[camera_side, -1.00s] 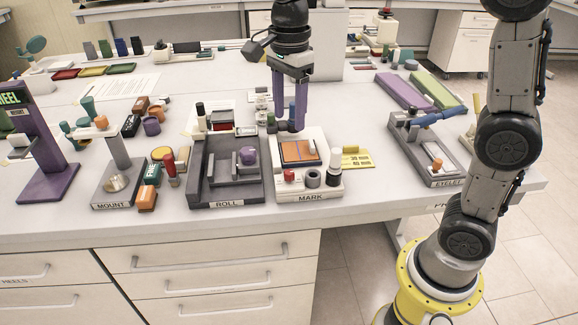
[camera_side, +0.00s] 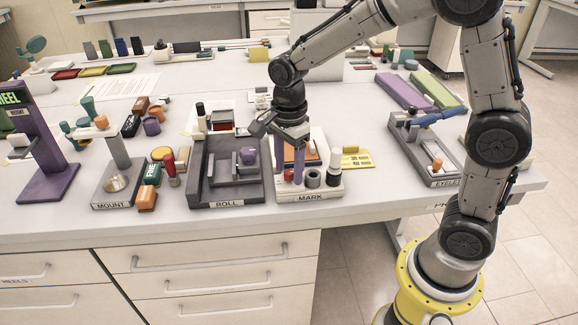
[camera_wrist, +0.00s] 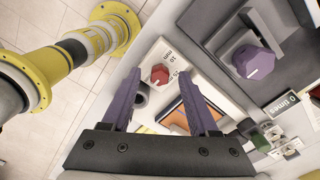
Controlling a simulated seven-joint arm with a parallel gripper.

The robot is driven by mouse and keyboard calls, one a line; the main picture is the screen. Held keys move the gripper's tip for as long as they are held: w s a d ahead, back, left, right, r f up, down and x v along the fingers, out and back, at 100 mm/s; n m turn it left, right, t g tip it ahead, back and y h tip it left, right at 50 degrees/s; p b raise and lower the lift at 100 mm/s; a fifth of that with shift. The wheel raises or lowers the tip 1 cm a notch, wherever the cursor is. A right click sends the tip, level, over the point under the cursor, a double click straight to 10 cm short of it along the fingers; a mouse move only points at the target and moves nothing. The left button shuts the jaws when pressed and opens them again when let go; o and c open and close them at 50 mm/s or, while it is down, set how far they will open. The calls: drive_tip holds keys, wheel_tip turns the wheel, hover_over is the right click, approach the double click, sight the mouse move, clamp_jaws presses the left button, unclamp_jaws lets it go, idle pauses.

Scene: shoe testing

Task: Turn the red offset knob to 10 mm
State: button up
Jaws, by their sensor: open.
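The red offset knob (camera_wrist: 159,75) sits on the white MARK station (camera_side: 312,190), with a printed scale beside it in the wrist view. A small white mark shows on the knob, but its exact reading is too small to tell. My gripper (camera_side: 289,176) is open, its purple fingers pointing down over the front left of the MARK station. In the wrist view my gripper (camera_wrist: 160,72) has one fingertip on each side of the knob, with visible gaps. I cannot tell how far above it they are.
A dark cylinder (camera_side: 313,179) and a white-topped post (camera_side: 335,160) stand right of the knob on the same station. The grey ROLL station (camera_side: 198,190) with a purple knob (camera_side: 248,156) is close on the left. An orange plate (camera_wrist: 176,117) lies behind the red knob.

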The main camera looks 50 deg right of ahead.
drive_tip(key=shift+f, duration=0.1)
clamp_jaws()
idle(0.3)
